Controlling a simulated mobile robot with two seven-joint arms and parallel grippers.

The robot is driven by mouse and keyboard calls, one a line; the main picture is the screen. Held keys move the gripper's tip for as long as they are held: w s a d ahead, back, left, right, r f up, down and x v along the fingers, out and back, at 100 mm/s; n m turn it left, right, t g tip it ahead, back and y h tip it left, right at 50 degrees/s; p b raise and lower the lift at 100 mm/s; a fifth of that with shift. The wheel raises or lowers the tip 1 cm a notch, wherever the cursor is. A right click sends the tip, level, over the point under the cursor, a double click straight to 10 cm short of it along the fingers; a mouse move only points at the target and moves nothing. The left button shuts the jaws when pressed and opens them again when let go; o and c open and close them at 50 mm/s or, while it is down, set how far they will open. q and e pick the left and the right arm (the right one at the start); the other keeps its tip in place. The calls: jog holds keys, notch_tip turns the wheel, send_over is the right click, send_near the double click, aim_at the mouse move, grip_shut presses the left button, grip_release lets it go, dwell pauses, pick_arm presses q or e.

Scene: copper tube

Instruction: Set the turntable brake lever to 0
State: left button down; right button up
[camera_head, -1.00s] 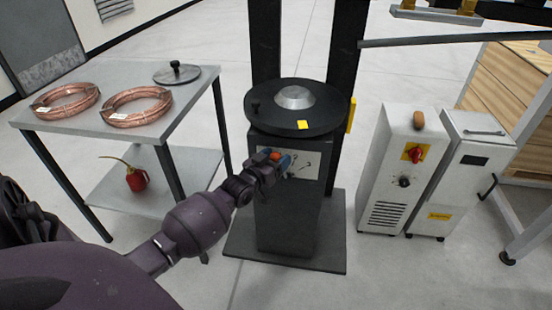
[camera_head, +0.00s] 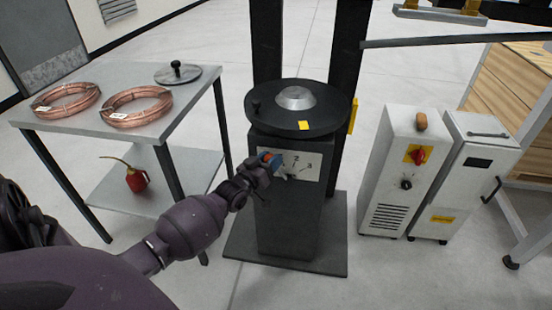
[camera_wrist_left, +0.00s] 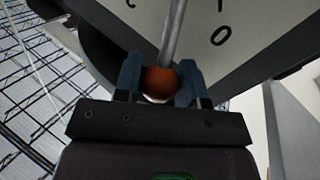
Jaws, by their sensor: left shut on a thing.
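The turntable (camera_head: 270,118) is a black disc on a dark pedestal (camera_head: 288,220) with a white scale plate (camera_head: 307,166) on its front. The figures 2 and 3 seem readable there. My left gripper (camera_head: 267,161) is at the plate's left end, shut on the brake lever's orange-red knob (camera_wrist_left: 160,82). In the left wrist view, the knob sits between both fingers and the metal lever rod (camera_wrist_left: 175,30) runs up from it. The scale plate (camera_wrist_left: 245,40) shows a 0 to the right of the rod. The lever's pivot is out of that view. My right gripper is not in view.
A grey table (camera_head: 190,92) with copper coils (camera_head: 136,106) and a lidded disc (camera_head: 178,73) stands left. Two white cabinets (camera_head: 398,165) stand right. Floor between is clear.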

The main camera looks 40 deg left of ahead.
pick_arm(q)
jog(key=a+f+n, duration=0.1)
jog(key=s+a+f+n+t+b, duration=0.1)
jog(key=shift+s+a+n, duration=0.1)
jog(key=shift+s+n, duration=0.15)
jog(key=shift+n, duration=0.15)
jog(key=shift+s+a+f+n+t+y+b, duration=0.3)
jog(key=shift+a+f+n+t+y+b, duration=0.15)
jog(key=shift+n+y+b, duration=0.35)
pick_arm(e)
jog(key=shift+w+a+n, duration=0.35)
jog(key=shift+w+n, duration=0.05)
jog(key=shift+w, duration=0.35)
pick_arm(q)
jog(key=shift+a, duration=0.1)
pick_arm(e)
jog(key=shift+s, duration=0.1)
pick_arm(q)
jog(key=c, duration=0.7)
grip_release()
jog(key=shift+s, duration=0.1)
